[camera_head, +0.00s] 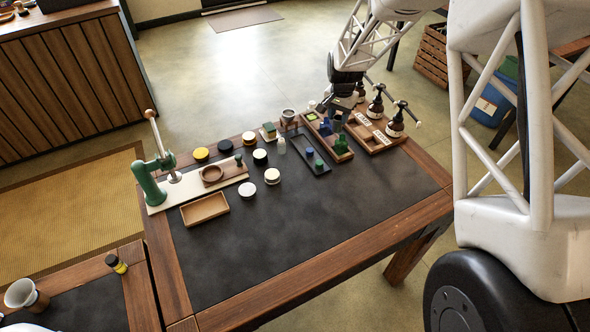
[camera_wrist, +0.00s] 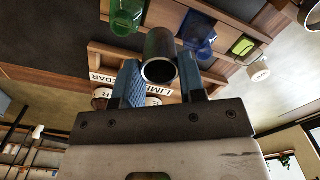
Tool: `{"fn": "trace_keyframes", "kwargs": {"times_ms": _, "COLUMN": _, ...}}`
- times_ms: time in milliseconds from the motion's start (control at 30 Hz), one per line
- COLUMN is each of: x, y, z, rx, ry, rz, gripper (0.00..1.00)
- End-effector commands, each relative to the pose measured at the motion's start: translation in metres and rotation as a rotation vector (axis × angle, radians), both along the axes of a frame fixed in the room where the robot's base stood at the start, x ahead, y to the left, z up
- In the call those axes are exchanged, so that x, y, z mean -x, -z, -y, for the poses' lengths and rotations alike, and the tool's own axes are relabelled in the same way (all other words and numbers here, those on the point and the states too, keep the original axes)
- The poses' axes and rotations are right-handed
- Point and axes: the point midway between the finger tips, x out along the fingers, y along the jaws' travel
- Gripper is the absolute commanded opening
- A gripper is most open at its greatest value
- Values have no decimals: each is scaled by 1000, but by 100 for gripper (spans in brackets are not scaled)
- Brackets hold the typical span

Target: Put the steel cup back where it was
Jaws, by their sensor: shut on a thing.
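My gripper (camera_head: 343,103) is over the trays at the table's far right end. In the wrist view my gripper (camera_wrist: 160,88) is shut on the steel cup (camera_wrist: 159,45), a plain metal cylinder with its round dark end towards the camera. The cup is between the two fingers, in front of the labelled wooden tray. I cannot make it out in the head view, where the gripper hides that spot. Whether it touches anything below is unclear.
The labelled tray (camera_head: 386,142) holds dark pump bottles (camera_head: 396,124). The wooden tray beside it holds blue and green glass (camera_wrist: 127,16). A grey cup-like piece (camera_head: 288,115) stands left of it. Several jars, a green press (camera_head: 150,183) and an empty tray (camera_head: 204,209) stand left. The front mat is clear.

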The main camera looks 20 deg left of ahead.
Motion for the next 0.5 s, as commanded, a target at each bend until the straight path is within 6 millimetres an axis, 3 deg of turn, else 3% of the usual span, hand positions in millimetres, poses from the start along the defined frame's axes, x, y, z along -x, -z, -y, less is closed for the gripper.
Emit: {"fn": "trace_keyframes", "kwargs": {"times_ms": 500, "x": 127, "y": 2, "z": -23, "rx": 1, "ry": -5, "rz": 0, "gripper": 13}}
